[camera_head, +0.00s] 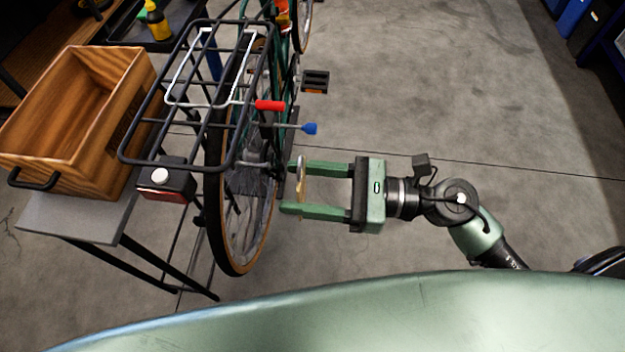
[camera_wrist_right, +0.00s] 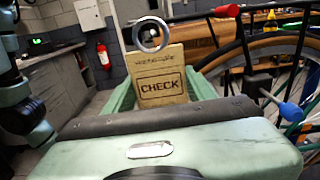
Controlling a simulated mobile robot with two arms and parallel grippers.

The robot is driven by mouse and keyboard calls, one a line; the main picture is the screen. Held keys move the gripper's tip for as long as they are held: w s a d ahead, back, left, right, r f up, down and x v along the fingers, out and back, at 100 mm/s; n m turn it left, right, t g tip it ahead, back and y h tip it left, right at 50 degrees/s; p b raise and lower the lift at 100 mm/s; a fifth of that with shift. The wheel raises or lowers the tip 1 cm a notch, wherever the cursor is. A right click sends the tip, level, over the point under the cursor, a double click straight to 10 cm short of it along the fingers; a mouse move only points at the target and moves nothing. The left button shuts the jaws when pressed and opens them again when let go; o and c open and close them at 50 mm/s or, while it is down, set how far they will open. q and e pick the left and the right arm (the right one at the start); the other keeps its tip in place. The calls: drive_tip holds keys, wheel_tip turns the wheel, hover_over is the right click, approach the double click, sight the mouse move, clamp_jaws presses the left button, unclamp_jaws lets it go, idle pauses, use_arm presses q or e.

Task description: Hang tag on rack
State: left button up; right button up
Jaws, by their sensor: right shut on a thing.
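A tan tag marked "CHECK" (camera_wrist_right: 160,80) with a metal ring (camera_wrist_right: 151,35) at its top stands upright between the fingers of my right gripper (camera_head: 292,187). In the head view the tag (camera_head: 300,188) shows almost edge-on. The right gripper is shut on it, right of the bicycle's rear wheel. The black wire rack (camera_head: 200,108) sits over the rear wheel, up and left of the gripper, apart from the tag. My left gripper is not in view.
A wooden crate (camera_head: 125,105) on a grey stand (camera_head: 75,218) is left of the rack. A red-ended lever (camera_head: 270,105) and a blue-ended rod (camera_head: 309,128) stick out near the gripper. A black and red lamp (camera_head: 167,182) hangs at the rack's near end. Floor at right is clear.

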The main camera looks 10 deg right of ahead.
drive_tip(key=shift+p+x, duration=0.4)
drive_tip(key=shift+x, duration=0.4)
drive_tip(key=shift+w+a+f+p, duration=0.2)
drive_tip(key=shift+w+a, duration=0.1)
drive_tip(key=shift+a, duration=0.55)
drive_tip(key=shift+w+a+f+p, duration=0.2)
drive_tip(key=shift+w+a+f, duration=0.05)
drive_tip(key=shift+a, duration=0.55)
drive_tip(key=shift+w+a+f+p, duration=0.2)
drive_tip(key=shift+w+a, duration=0.1)
drive_tip(key=shift+a, duration=0.55)
drive_tip(key=o, duration=1.4)
